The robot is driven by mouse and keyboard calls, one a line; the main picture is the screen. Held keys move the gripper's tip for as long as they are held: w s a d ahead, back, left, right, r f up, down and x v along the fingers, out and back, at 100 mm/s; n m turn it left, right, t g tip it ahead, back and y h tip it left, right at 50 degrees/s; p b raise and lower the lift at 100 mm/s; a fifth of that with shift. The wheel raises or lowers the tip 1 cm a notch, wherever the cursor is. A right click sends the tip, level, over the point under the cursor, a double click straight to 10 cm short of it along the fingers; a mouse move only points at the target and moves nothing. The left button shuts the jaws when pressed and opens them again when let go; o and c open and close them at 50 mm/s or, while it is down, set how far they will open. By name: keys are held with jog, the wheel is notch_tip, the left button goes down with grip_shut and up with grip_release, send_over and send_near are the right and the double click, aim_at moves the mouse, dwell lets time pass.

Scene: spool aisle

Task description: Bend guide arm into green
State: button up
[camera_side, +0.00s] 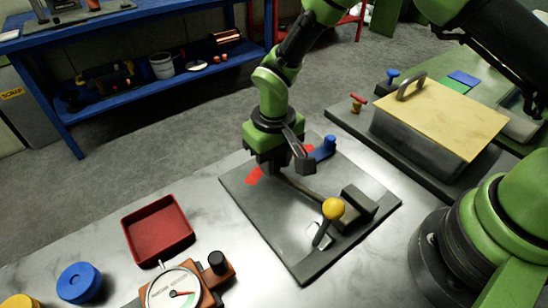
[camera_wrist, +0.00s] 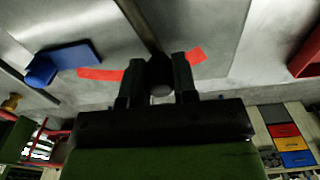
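The guide arm (camera_side: 299,187) is a thin grey rod over a dark base plate (camera_side: 280,235). It runs from a dark block (camera_side: 358,203) toward the far side of the plate. My gripper (camera_side: 278,165) points down over its far end. In the wrist view the rod (camera_wrist: 138,25) ends in a dark round post (camera_wrist: 160,77) between my two fingers (camera_wrist: 157,80). The fingers stand apart; I cannot tell whether both press on it. Red strips (camera_wrist: 100,74) (camera_wrist: 196,57) show on both sides of the post. No green mark shows between them; my gripper hides part of that area.
A yellow-knobbed lever (camera_side: 333,209) stands near the front of the plate, and a blue part (camera_side: 325,147) sits at its far edge. A red tray (camera_side: 157,231), a dial gauge (camera_side: 174,291) and a blue spool (camera_side: 78,283) are left. A lidded box (camera_side: 435,110) stands right.

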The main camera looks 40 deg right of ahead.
grip_shut()
jog(key=shift+w+d+m, duration=0.2)
jog(key=shift+d+m, duration=1.3)
jog(key=shift+d, duration=0.3)
jog(key=o, duration=0.8)
grip_release()
jog(key=shift+r, duration=0.1)
notch_tip(320, 180, up, 10)
jog(key=shift+f, duration=0.1)
